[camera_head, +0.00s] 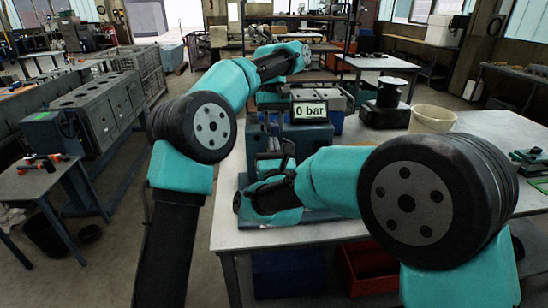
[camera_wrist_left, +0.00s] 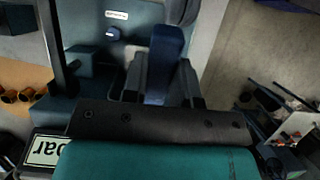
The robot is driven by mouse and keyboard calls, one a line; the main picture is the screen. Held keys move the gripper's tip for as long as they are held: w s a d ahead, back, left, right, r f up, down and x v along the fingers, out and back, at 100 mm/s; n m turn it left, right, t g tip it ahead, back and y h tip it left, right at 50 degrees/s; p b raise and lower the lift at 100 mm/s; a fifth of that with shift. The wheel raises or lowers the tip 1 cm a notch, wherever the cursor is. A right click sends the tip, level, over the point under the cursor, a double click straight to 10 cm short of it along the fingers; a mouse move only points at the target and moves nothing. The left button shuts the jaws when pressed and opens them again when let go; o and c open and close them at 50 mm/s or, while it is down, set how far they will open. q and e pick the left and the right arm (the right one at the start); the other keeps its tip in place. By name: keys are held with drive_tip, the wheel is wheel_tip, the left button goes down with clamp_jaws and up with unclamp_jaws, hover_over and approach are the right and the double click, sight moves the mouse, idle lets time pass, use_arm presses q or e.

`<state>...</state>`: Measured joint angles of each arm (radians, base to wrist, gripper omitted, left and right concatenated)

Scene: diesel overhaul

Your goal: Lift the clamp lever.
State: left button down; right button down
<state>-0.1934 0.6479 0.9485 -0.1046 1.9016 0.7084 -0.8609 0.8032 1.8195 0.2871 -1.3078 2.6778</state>
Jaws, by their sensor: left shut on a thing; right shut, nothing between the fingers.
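In the left wrist view a blue bar, which looks like the clamp lever (camera_wrist_left: 166,55), stands between the two dark fingers of my left gripper (camera_wrist_left: 163,88). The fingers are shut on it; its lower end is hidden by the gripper. The blue test stand (camera_head: 318,135) sits on the white table. My right gripper (camera_head: 276,157) is in front of the stand, small and dark, shut and empty.
The white table (camera_head: 478,122) carries a beige bowl (camera_head: 432,118) and a dark device (camera_head: 388,103) right of the stand. Green parts (camera_head: 530,158) lie at the right edge. A red bin (camera_head: 368,268) stands below. The table's right middle is clear.

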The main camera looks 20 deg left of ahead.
drive_tip(key=shift+r, duration=0.1)
use_arm(q)
drive_tip(key=shift+f, duration=0.1)
use_arm(e)
drive_tip(key=shift+w+r, duration=0.25)
drive_tip(key=shift+r, duration=0.65)
use_arm(q)
drive_tip(key=c, duration=1.2)
unclamp_jaws()
drive_tip(key=shift+c, duration=0.2)
use_arm(e)
drive_tip(key=shift+a, duration=0.1)
use_arm(q)
drive_tip(key=o, duration=0.3)
use_arm(e)
drive_tip(key=shift+f, duration=0.1)
use_arm(q)
drive_tip(key=shift+o, duration=0.2)
